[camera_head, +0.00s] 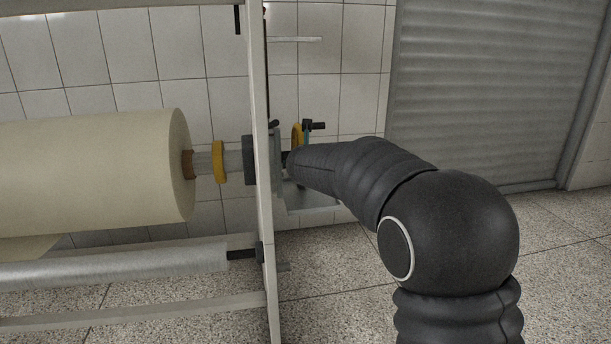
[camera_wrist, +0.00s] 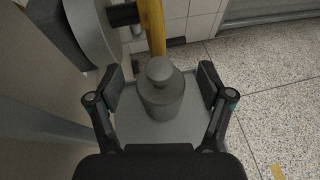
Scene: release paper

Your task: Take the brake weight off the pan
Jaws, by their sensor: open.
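The brake weight (camera_wrist: 162,100) is a grey cylinder with a narrower knob on top. It stands upright on the pan (camera_wrist: 182,134), a flat grey plate, in the wrist view. My gripper (camera_wrist: 162,84) is open, with one finger on each side of the weight and a visible gap on both sides. In the head view the pan (camera_head: 312,208) shows beside the stand's upright. There my own arm hides the weight and the gripper fingers.
A large paper roll (camera_head: 90,170) hangs on a shaft left of the pale upright (camera_head: 262,230). A yellow ring (camera_wrist: 153,28) and dark shaft end lie just beyond the weight. A grey shutter (camera_head: 480,90) stands behind. The speckled floor (camera_head: 560,270) at right is clear.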

